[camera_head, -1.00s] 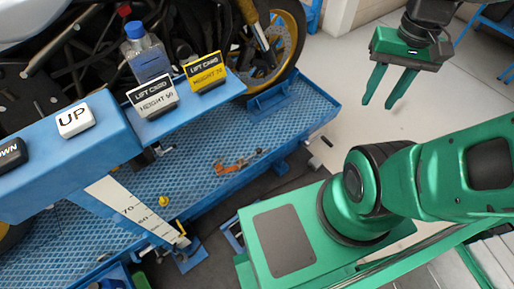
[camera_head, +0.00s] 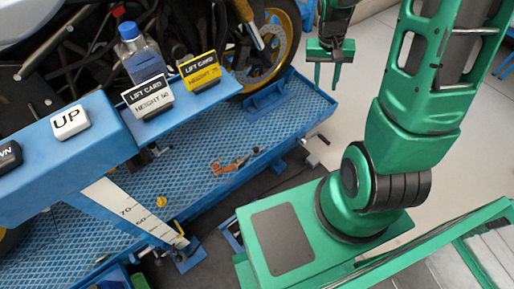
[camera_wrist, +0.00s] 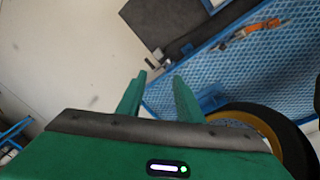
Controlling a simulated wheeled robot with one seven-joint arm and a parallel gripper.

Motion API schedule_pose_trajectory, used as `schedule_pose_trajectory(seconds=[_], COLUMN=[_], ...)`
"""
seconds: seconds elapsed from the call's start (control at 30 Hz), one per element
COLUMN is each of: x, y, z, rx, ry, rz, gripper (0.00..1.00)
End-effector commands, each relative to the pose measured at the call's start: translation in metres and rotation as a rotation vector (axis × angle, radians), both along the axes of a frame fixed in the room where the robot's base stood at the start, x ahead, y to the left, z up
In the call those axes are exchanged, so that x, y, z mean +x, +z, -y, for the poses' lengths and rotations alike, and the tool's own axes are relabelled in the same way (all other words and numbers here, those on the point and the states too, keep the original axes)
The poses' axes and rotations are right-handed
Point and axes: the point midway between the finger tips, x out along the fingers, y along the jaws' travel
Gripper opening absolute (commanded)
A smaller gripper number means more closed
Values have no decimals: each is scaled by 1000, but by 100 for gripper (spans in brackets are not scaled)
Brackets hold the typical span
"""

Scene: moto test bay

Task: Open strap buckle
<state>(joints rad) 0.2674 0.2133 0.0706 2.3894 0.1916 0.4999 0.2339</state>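An orange strap piece with a grey metal part, which looks like the strap buckle (camera_head: 232,164), lies on the blue lift platform (camera_head: 190,178). It also shows in the wrist view as a small orange shape (camera_wrist: 246,29) near the top right. Whether it is fastened is too small to tell. My gripper (camera_head: 327,80) is in the air at the upper right of the platform, well apart from the buckle. Its two green fingers are apart with nothing between them, as the wrist view also shows (camera_wrist: 160,80).
A motorcycle wheel (camera_head: 272,45) stands on the platform's far end. A blue console carries an UP button (camera_head: 70,122), a white card (camera_head: 148,100), a yellow card (camera_head: 199,71) and a bottle (camera_head: 138,52). A yellow knob (camera_head: 161,201) is near the height scale. Light floor lies right of the platform.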

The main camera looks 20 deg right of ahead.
Motion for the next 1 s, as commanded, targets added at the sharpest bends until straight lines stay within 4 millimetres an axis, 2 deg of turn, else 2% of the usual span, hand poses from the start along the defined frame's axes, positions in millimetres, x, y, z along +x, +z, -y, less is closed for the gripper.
schedule_pose_trajectory(seconds=[0.03, 0.2, 0.5, 0.7, 0.8, 1.0], x=[10, 43, 80, 90, 91, 90], y=[-20, -79, -190, -263, -292, -328], z=[-4, -21, -72, -118, -139, -168], rx=[6, 33, 124, 210, 249, 301], ry=[5, 11, -7, -49, -77, -120], rz=[-5, 14, 58, 88, 103, 123], gripper=[33, 33, 33, 33, 33, 33])
